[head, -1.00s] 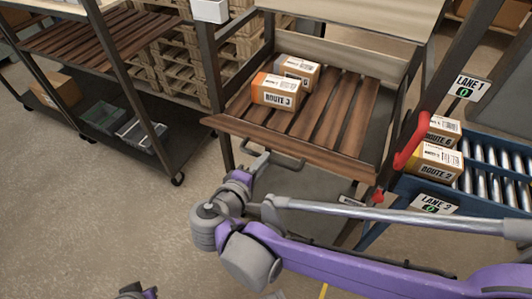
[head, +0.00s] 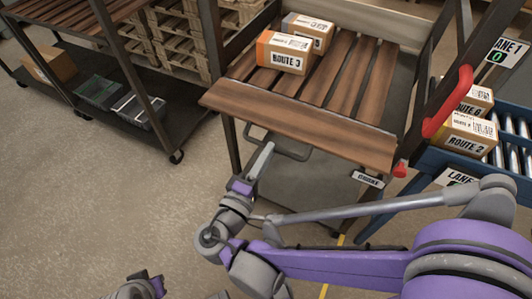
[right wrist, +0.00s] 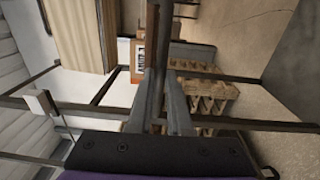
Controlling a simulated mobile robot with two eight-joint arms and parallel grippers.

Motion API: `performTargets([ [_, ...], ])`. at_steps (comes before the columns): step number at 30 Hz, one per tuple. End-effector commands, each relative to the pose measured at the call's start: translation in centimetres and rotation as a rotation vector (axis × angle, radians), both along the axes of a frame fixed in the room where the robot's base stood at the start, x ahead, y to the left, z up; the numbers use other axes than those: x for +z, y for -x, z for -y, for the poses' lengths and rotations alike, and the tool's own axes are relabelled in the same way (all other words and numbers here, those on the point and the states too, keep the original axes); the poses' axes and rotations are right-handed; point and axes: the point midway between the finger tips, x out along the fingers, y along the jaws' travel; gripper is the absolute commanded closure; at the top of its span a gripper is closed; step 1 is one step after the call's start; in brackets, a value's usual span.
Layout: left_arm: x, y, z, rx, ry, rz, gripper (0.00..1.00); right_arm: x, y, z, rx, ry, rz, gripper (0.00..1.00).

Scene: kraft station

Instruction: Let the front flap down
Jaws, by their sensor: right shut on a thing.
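The front flap (head: 300,125) is a brown wooden board along the near edge of the slatted cart deck (head: 345,85). In the head view it is seen mostly from above, tilted in the picture. My right gripper (head: 264,155) is at its near side, left of its middle, next to a grey loop handle (head: 290,153). In the right wrist view my right gripper's fingers (right wrist: 160,95) are closed on a narrow brown and dark bar, which looks like the flap edge-on. My left gripper (head: 148,287) is partly cut off at the bottom; its jaws are unclear.
A ROUTE 3 box (head: 284,52) and another box (head: 308,32) stand on the deck. A red handle (head: 455,100) and red knob (head: 400,169) are at the cart's right. A blue conveyor (head: 465,165) with boxes is beyond.

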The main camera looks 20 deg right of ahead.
Motion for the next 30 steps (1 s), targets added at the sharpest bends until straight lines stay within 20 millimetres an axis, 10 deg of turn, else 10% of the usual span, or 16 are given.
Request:
performTargets([
  [9, 0.0, 0.0, 0.0, 0.0, 0.0, 0.0, 1.0, 0.0, 0.0, 0.0, -0.001, -0.001, -0.001, 1.0],
  [10, 0.0, 0.0, 0.0, 0.0, 0.0, 0.0, 1.0, 0.0, 0.0, 0.0, -0.001, -0.001, -0.001, 0.81],
  [15, 0.0, 0.0, 0.0, 0.0, 0.0, 0.0, 1.0, 0.0, 0.0, 0.0, 0.0, -0.001, -0.001, 0.53],
  [30, 0.5, 0.1, 0.0, 0.0, 0.0, 0.002, 1.0, 0.0, 2.0, -2.4, 0.006, -0.002, -0.001, 0.53],
])
